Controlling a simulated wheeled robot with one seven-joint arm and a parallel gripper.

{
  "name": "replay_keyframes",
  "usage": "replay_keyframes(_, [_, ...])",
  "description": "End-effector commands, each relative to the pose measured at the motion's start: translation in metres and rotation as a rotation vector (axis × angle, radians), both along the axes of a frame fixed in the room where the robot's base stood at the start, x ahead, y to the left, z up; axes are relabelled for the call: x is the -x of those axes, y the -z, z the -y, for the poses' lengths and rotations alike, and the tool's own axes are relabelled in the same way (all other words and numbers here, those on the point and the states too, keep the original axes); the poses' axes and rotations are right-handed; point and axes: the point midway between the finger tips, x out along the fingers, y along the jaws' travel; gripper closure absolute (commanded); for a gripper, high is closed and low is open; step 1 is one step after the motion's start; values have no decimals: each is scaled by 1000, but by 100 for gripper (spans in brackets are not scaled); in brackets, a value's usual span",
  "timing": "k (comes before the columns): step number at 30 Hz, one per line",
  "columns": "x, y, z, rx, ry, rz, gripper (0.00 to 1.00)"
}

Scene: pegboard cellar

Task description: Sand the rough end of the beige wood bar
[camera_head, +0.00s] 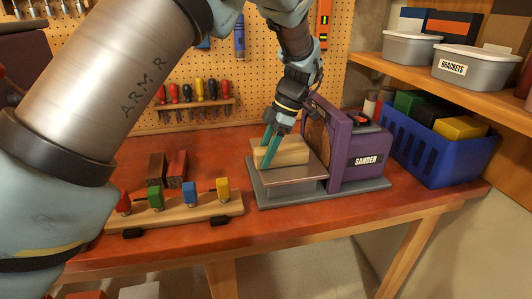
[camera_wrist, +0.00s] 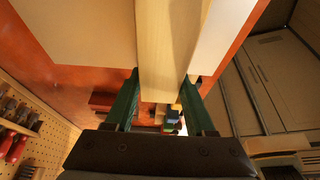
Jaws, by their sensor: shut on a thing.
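The beige wood bar (camera_head: 293,152) is at the grey work table (camera_head: 290,175) of the purple sander (camera_head: 355,150). My gripper (camera_head: 268,154) is shut on the bar, its green fingers across the bar's left part. In the wrist view the bar (camera_wrist: 172,45) runs up between the two fingers (camera_wrist: 160,100). The bar's right end points toward the sander's brown abrasive face (camera_head: 315,130). I cannot tell whether it touches that face, or whether the bar rests on the table. The rough end cannot be made out.
A wooden rack (camera_head: 175,212) with coloured clamp-like pieces stands at the front left, dark red-brown blocks (camera_head: 176,168) behind it. A blue crate (camera_head: 435,155) stands right of the sander. A shelf (camera_head: 470,85) with grey bins overhangs the right side. Pegboard tools hang behind.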

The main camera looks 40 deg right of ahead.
Motion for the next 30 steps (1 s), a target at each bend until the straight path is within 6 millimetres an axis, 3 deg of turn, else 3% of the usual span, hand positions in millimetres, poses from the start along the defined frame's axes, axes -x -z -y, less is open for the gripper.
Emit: replay_keyframes(30, [3,-1,-7,0,0,1,100])
